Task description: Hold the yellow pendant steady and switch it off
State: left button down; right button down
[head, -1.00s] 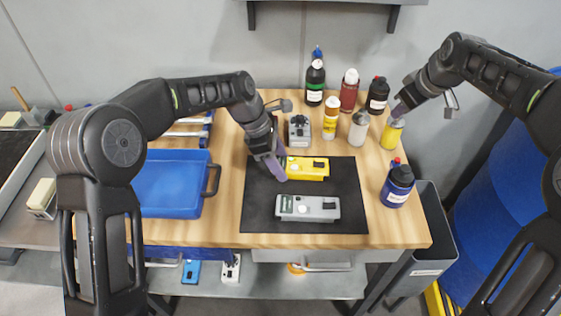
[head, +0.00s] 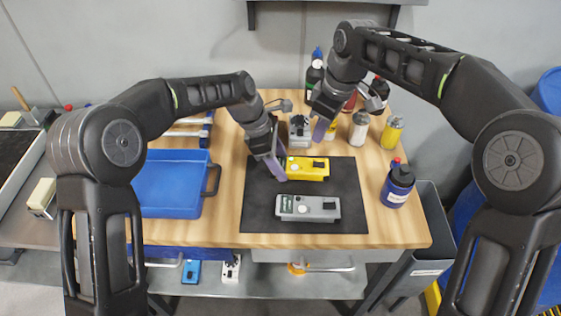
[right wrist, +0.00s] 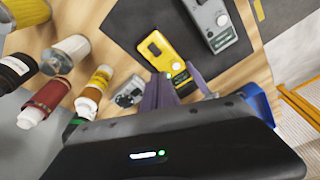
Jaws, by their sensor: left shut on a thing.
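The yellow pendant (head: 308,168) lies on the black mat (head: 350,195), with a dark knob towards its right end. In the right wrist view, the yellow pendant (right wrist: 160,48) shows a dark oval knob, a pale round button and a small green spot near its lower end. My left gripper (head: 279,170) is shut on the pendant's left end. My right gripper (head: 320,130) hangs above the table behind the pendant, apart from it.
A grey pendant (head: 308,208) lies in front on the mat. A small grey box (head: 299,130) stands behind. Several bottles stand at the back right, including a yellow can (head: 392,132) and a dark blue bottle (head: 397,186). A blue tray (head: 170,185) lies left.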

aim_at(314, 162)
jog(key=shift+s+d+x, duration=0.1)
jog(key=shift+d+x, duration=0.1)
jog(key=shift+x, duration=0.9)
jog(key=shift+s+d+x, duration=0.1)
jog(key=shift+d+x, duration=0.05)
jog(key=shift+x, duration=0.9)
jog(key=shift+s+d+x, duration=0.15)
jog(key=shift+d+x, duration=0.05)
jog(key=shift+x, duration=0.9)
jog(key=shift+f, duration=0.5)
jog(key=shift+f, duration=0.35)
jog(key=shift+f, duration=0.15)
jog(key=shift+w+a+v, duration=0.1)
jog(key=shift+a+v, duration=0.05)
jog(key=shift+v, duration=0.85)
jog(key=shift+w+a+v, duration=0.1)
jog(key=shift+a+v, duration=0.1)
jog(key=shift+v, duration=0.8)
jog(key=shift+w+a+v, duration=0.1)
jog(key=shift+a+v, duration=0.05)
jog(key=shift+v, duration=0.85)
